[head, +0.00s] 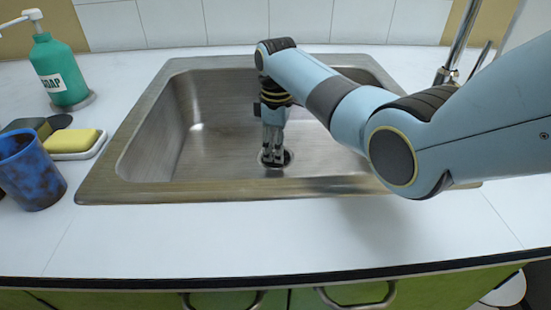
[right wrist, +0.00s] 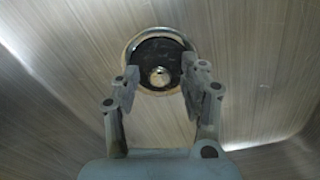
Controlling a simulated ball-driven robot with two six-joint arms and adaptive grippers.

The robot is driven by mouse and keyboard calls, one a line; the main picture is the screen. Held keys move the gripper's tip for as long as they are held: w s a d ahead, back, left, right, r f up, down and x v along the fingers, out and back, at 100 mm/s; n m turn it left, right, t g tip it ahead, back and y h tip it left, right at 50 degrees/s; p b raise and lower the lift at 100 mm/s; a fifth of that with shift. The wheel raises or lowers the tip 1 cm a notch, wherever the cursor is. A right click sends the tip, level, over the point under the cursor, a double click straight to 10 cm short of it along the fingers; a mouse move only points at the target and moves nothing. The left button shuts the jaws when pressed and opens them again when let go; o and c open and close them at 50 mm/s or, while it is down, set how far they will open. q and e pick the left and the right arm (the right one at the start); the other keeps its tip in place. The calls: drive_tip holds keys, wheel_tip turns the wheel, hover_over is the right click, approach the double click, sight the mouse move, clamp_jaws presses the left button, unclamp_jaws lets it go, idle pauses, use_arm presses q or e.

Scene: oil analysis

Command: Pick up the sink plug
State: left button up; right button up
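The sink plug (right wrist: 158,62) is a dark disc with a shiny round knob in its middle. It sits in the metal-rimmed drain at the bottom of the steel sink (head: 215,130). In the head view the plug is mostly hidden behind my right gripper (head: 272,160), which points straight down over the drain. In the right wrist view my right gripper (right wrist: 160,80) is open, with its two fingers apart on either side of the plug's knob. I cannot tell whether the fingertips touch the plug or drain rim. My left gripper is not in view.
The sink walls surround my right gripper. The faucet (head: 457,45) stands at the right behind my right arm. A green soap bottle (head: 60,72), a yellow sponge (head: 72,140) and a blue cup (head: 30,172) stand on the counter at the left. The front counter (head: 250,235) is clear.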

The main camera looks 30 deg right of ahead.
clamp_jaws()
